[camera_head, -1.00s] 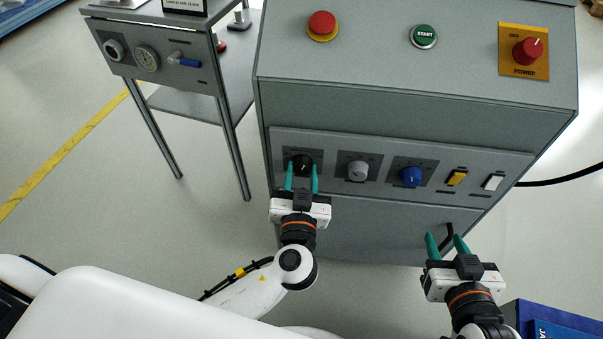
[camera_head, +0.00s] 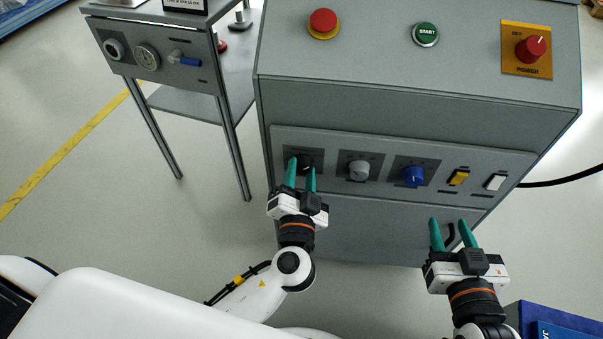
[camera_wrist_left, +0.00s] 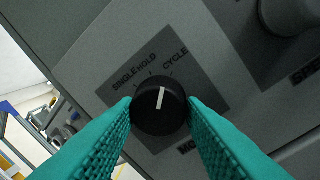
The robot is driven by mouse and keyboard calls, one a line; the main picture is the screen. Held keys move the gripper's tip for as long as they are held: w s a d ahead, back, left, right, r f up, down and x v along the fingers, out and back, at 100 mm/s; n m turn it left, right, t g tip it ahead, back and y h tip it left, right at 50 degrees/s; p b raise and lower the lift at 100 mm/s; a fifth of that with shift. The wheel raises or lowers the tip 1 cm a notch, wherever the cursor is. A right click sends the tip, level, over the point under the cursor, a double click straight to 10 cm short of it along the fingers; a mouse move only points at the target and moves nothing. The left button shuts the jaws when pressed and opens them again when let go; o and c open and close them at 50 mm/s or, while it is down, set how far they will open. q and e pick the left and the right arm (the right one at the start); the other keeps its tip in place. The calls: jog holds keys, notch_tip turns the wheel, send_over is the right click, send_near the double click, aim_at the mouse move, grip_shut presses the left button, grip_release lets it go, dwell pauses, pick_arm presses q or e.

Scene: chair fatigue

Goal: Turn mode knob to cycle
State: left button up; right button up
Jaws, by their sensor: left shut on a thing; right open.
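The black mode knob (camera_wrist_left: 159,108) sits on the machine's front panel. In the left wrist view its white pointer aims nearly straight up, between the HOLD and CYCLE labels. The knob is also in the head view (camera_head: 307,160), at the left end of the knob row, partly covered by the fingers. My left gripper (camera_head: 301,170) is shut on the knob, with one green finger pad on each side in the left wrist view (camera_wrist_left: 159,112). My right gripper (camera_head: 453,222) is open and empty in front of the machine's lower front.
A grey knob (camera_head: 359,170), a blue knob (camera_head: 412,176), a yellow switch (camera_head: 459,177) and a white switch (camera_head: 495,182) sit right of the mode knob. A red emergency button (camera_head: 323,22), green START button (camera_head: 425,33) and red POWER knob (camera_head: 531,47) are on top.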

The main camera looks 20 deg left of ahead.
pick_arm(q)
jog(key=shift+m, duration=0.9)
pick_arm(e)
jog(key=shift+f, duration=0.1)
pick_arm(q)
jog(key=o, duration=1)
jog(key=shift+s, duration=0.1)
jog(key=v, duration=1.2)
pick_arm(e)
jog(key=shift+w+a+r+t, duration=0.15)
jog(key=shift+r+t, duration=0.15)
jog(key=shift+r, duration=0.15)
jog(key=shift+w+a+r+t, duration=0.1)
jog(key=shift+r+t, duration=0.2)
jog(key=shift+r, duration=0.15)
pick_arm(q)
jog(key=shift+f, duration=0.1)
